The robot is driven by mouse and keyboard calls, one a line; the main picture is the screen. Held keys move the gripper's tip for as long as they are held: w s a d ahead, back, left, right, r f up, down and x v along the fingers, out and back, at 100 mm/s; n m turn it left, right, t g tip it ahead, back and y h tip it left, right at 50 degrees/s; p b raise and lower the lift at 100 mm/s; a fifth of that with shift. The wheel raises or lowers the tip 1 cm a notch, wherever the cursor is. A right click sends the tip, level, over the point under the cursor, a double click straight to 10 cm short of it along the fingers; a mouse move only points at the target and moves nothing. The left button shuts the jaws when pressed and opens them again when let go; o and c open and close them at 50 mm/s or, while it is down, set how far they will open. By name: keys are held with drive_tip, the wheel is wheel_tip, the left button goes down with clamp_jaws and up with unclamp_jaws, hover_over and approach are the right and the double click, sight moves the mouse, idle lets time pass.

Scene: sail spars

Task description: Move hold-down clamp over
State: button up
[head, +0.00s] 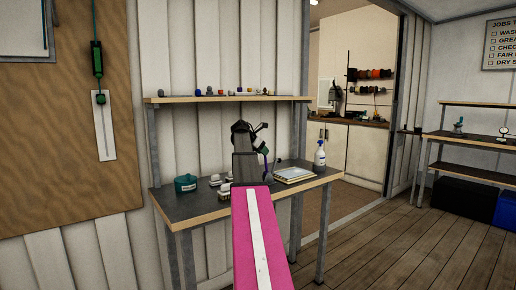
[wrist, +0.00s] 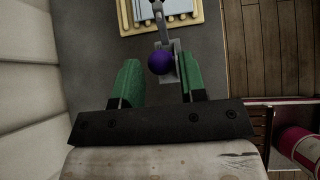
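The hold-down clamp (wrist: 160,27) shows in the wrist view as a grey metal lever and base with a round purple knob (wrist: 160,62). It stands on the dark bench top (wrist: 95,30), near a pale wood-edged tray (wrist: 203,23). My gripper (wrist: 159,78) has two green fingers spread apart. The knob lies between them in the picture, closer to the right finger; I cannot tell its depth or any contact. In the head view my gripper (head: 250,135) is over the bench (head: 213,210); my arm hides most of the clamp, with a bit of purple beside it.
A teal tub (head: 186,184) and small pale grey pieces (head: 217,180) are left of my arm. The wood-edged tray (head: 294,174) and a spray bottle (head: 320,156) are to the right. A shelf (head: 225,98) with several small balls runs along the wall above the bench.

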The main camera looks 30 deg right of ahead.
drive_tip(key=shift+d+f, duration=0.45)
drive_tip(key=shift+d, duration=0.05)
drive_tip(key=c, duration=0.5)
drive_tip(key=shift+o, duration=0.2)
drive_tip(key=shift+a, duration=0.1)
drive_tip(key=shift+s+a+f, duration=0.1)
drive_tip(key=shift+a+f, duration=0.15)
drive_tip(key=shift+a, duration=0.6)
drive_tip(key=shift+s+a+f, duration=0.1)
drive_tip(key=shift+a+f, duration=0.1)
drive_tip(key=shift+a, duration=0.6)
drive_tip(key=shift+a+f, duration=0.1)
drive_tip(key=shift+a+f, duration=0.45)
drive_tip(key=shift+a, duration=0.25)
drive_tip(key=shift+a+f, duration=0.4)
drive_tip(key=shift+a, duration=0.25)
drive_tip(key=shift+f, duration=0.1)
